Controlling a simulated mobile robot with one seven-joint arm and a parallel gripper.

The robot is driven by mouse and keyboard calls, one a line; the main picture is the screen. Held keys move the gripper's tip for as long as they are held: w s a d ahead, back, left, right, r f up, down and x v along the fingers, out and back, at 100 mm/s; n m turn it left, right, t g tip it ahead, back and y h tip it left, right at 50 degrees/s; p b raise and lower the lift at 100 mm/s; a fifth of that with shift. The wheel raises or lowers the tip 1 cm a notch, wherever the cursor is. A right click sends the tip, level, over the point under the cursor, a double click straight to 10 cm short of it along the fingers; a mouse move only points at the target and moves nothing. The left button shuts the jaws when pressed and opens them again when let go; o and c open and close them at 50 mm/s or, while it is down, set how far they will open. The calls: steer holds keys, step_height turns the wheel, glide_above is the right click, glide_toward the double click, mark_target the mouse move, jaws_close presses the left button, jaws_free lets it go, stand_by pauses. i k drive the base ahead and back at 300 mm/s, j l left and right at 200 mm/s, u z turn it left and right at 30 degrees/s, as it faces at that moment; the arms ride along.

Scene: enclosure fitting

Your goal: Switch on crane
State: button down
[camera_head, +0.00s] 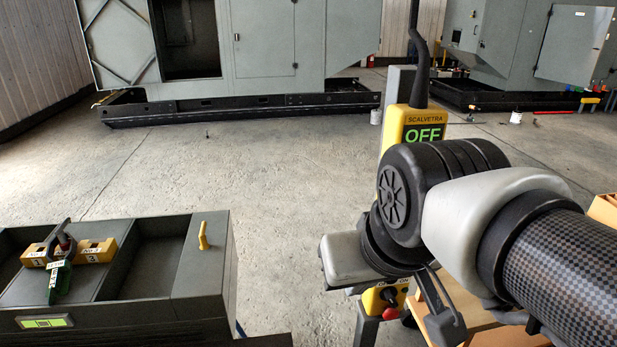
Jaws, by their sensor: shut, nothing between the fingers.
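A yellow crane control box (398,122) hangs from a thick black cable, right of centre. Its label reads SCALVETRA and its green display reads OFF. My arm covers its middle. Its lower end shows below my wrist, with a black knob (388,295) and a red button (391,313). My gripper (441,312) shows only in part below my wrist, just right of that lower end. It is shut and nothing shows in it. Whether it touches the box cannot be told.
A grey bench with trays (203,262) stands at lower left. It holds yellow numbered blocks (97,250), a green-handled item (60,283) and a yellow peg (203,236). Orange-brown boards lie at lower right. Large grey enclosures (262,40) stand behind. The concrete floor between is mostly clear.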

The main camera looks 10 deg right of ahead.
mark_target(388, 294)
steer(key=l, duration=1.3)
